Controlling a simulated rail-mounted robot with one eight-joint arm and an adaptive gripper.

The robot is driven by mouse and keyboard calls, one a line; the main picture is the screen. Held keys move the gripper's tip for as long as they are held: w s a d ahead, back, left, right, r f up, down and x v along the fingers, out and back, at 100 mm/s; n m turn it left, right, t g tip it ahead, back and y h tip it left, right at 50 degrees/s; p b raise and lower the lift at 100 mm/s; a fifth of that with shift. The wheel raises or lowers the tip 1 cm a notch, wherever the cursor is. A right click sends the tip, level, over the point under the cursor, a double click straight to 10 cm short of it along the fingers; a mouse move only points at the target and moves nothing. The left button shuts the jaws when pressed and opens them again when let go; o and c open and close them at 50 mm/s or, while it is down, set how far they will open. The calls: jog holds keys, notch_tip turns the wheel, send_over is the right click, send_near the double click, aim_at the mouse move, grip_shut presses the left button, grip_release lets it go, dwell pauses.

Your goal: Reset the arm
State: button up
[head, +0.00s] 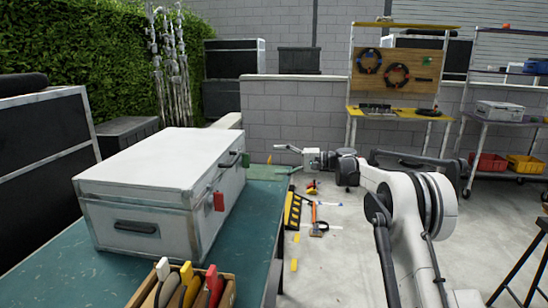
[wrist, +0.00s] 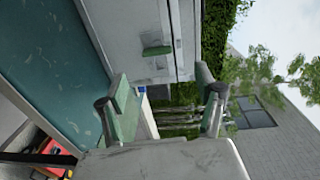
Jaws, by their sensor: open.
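My gripper (head: 283,158) is open and empty at the far right corner of the teal table, at the end of my outstretched arm. In the wrist view my gripper (wrist: 165,98) shows two spread fingers with green pads and nothing between them. A white case (head: 165,172) with dark handles and a red tag stands shut on the table. Part of the case also fills the upper middle of the wrist view (wrist: 135,30), beyond the fingers and apart from them.
The teal table (head: 50,235) runs along the left. An open box (head: 228,291) of coloured-handled tools stands at its front. Tools and a yellow-black item (head: 292,208) lie on the floor beside it. A pegboard bench (head: 400,75) and shelves with bins stand behind. Right-hand floor is mostly clear.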

jog(key=s+r+h, duration=0.5)
jog(key=s+r, duration=0.3)
jog(key=s, duration=0.4)
jog(key=s+d+r+t+h+p, duration=0.1)
jog(key=s+d+h, duration=0.1)
jog(key=s, duration=0.6)
jog(key=s+d+r+h, duration=0.1)
jog(key=s+d+h, duration=0.1)
jog(key=s, duration=0.6)
jog(key=s+d+f+t+h, duration=0.1)
jog(key=s+d+f, duration=0.3)
jog(key=s, duration=0.6)
jog(key=s+d+f+n+t+h+p, duration=0.1)
jog(key=s+d+f+h, duration=0.3)
jog(key=s, duration=0.6)
jog(key=s+d+f+n+h, duration=0.1)
jog(key=s+d+f+h, duration=0.2)
jog(key=s, duration=0.7)
jog(key=shift+s+d+f+t, duration=0.4)
jog(key=shift+d+f, duration=0.25)
jog(key=shift+d, duration=0.1)
